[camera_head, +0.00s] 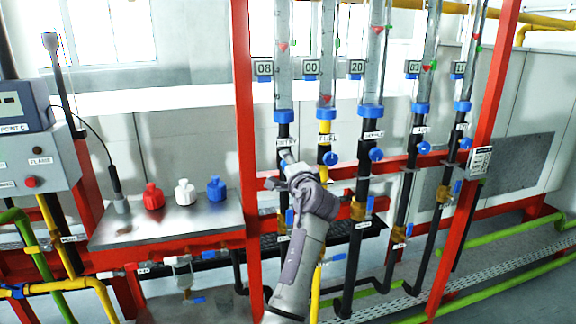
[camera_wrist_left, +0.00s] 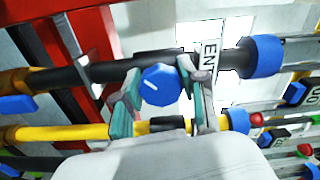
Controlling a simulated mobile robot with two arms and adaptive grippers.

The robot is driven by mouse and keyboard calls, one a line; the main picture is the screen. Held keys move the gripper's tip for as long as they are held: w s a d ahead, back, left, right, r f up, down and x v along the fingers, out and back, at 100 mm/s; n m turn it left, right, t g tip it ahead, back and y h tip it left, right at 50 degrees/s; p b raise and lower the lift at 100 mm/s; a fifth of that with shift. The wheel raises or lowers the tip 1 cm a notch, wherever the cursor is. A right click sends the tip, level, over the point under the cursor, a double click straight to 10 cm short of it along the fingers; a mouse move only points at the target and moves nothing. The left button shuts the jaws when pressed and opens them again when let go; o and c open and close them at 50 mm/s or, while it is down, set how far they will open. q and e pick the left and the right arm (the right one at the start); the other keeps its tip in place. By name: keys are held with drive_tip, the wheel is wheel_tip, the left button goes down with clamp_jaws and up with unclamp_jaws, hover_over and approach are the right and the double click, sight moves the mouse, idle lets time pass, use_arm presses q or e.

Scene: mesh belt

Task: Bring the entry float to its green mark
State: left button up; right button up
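The entry tube (camera_head: 284,80) is the leftmost clear tube, with an ENTRY label (camera_head: 287,142) below its blue collar. Its red entry float (camera_head: 283,46) sits in the upper part of the visible tube. I cannot make out a green mark on this tube. My left gripper (camera_head: 290,165) is below the label. In the left wrist view, its teal-padded fingers (camera_wrist_left: 161,88) lie on both sides of the blue entry knob (camera_wrist_left: 161,84) and appear to touch it. The knob carries a short white line. In the head view the gripper hides the knob. My right gripper is out of view.
Several similar tubes stand close on the right, including one labelled FUEL (camera_head: 327,139), with blue knobs (camera_head: 376,155) below. A red frame post (camera_head: 243,120) stands just left. A metal bench (camera_head: 170,222) holds red, white and blue pieces.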

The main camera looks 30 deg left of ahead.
use_arm(q)
drive_tip(key=o, duration=0.4)
drive_tip(key=v, duration=1.2)
